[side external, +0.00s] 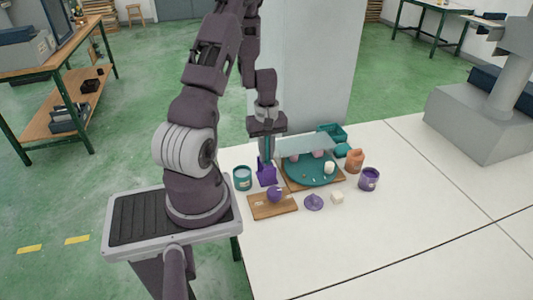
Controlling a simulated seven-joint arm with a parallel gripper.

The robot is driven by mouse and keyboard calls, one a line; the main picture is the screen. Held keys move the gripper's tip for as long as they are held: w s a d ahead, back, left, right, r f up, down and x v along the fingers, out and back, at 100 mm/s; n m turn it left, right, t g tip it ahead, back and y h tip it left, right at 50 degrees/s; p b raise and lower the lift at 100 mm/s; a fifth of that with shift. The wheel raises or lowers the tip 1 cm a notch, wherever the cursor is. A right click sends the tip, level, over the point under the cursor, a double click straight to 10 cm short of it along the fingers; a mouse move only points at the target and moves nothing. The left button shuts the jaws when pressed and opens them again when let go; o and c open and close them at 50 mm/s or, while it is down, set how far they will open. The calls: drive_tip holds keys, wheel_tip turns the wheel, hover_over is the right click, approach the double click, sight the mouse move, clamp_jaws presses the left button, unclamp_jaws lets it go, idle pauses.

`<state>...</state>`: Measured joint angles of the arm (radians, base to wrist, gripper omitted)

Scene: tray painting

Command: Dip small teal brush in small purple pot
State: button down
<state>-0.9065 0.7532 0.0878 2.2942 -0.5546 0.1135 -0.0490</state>
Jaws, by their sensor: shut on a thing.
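My gripper (267,137) points down at the back left of the white table. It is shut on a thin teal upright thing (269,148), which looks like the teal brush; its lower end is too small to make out. A purple block-like container (266,174) stands right below the gripper; I cannot tell whether the brush is inside it or behind it. A purple pot (369,180) with a pale label stands at the right of the group, well apart from my gripper.
A teal pot (243,179) stands left of the purple container. A wooden board (261,208) carries a purple round thing (274,193). A teal round tray (309,177), an orange bottle (355,160), a purple cone-like thing (313,202) and a cream cube (337,198) lie rightward. The table's front right is clear.

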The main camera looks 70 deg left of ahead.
wheel_tip(320, 180, up, 10)
drive_tip(key=w, duration=0.1)
drive_tip(key=w+d, duration=0.2)
drive_tip(key=w, duration=1.2)
drive_tip(key=w+d+f+t, duration=0.1)
drive_tip(key=w+d+f, duration=0.1)
drive_tip(key=w+d, duration=1.1)
wheel_tip(320, 180, down, 7)
drive_tip(key=a, duration=0.1)
drive_tip(key=shift+w+t+y, duration=0.3)
drive_tip(key=shift+w+y, duration=0.1)
drive_tip(key=shift+w, duration=0.05)
drive_tip(key=shift+r, duration=0.25)
drive_tip(key=r, duration=0.3)
drive_tip(key=shift+s+d, duration=0.1)
drive_tip(key=shift+s, duration=0.15)
drive_tip(key=shift+r, duration=0.15)
